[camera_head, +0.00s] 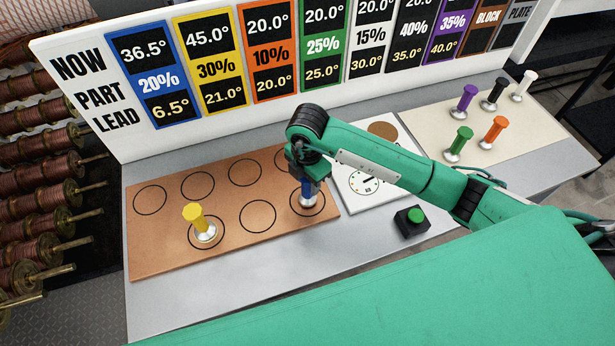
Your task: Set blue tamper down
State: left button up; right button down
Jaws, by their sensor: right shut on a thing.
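The blue tamper (308,193) stands upright at the front right circle of the brown board (160,250). My right gripper (308,178) is shut on its blue handle from above. The tamper's silver foot is inside or just over the circle; I cannot tell whether it touches the board. My left gripper is not in view.
A yellow tamper (196,219) stands in the front left circle of the board; the other visible circles are empty. A white dial panel (358,200) and a black box with a green button (413,219) lie to the right. Several tampers stand on the cream board (540,125). A sign (95,105) stands behind.

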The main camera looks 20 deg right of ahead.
jog(key=shift+f, duration=0.2)
jog(key=shift+f, duration=0.2)
jog(key=c, duration=0.8)
grip_release()
jog(key=shift+c, duration=0.2)
jog(key=shift+r, duration=0.1)
